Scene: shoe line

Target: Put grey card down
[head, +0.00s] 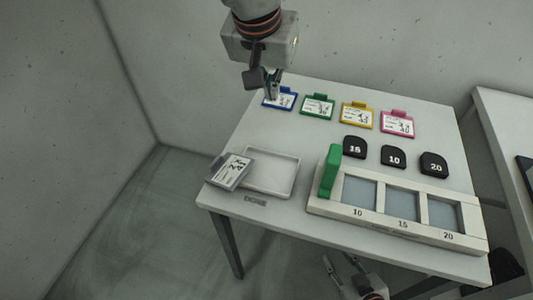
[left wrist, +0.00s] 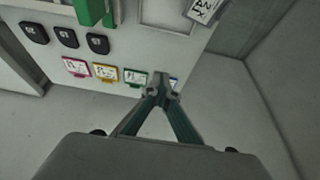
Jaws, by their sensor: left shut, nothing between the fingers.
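The grey card (head: 230,171) lies partly over the left edge of the shallow white tray (head: 284,190), looking slightly tilted. It also shows at the top edge of the left wrist view (left wrist: 204,9). My left gripper (head: 273,95) is shut and empty, away from the grey card, over the blue card (head: 288,101) at the table's far left corner. In the left wrist view its fingertips (left wrist: 161,82) meet and hide part of the blue card. My right gripper (head: 340,262) is open and empty below the table's front edge.
Green (head: 317,106), yellow (head: 357,116) and pink (head: 397,123) cards line the far side. Black tags marked 15 (head: 355,147), 10 (head: 394,157) and 20 (head: 434,165) lie before them. A green block (head: 330,172) stands on the left end of the three-slot rack (head: 398,239).

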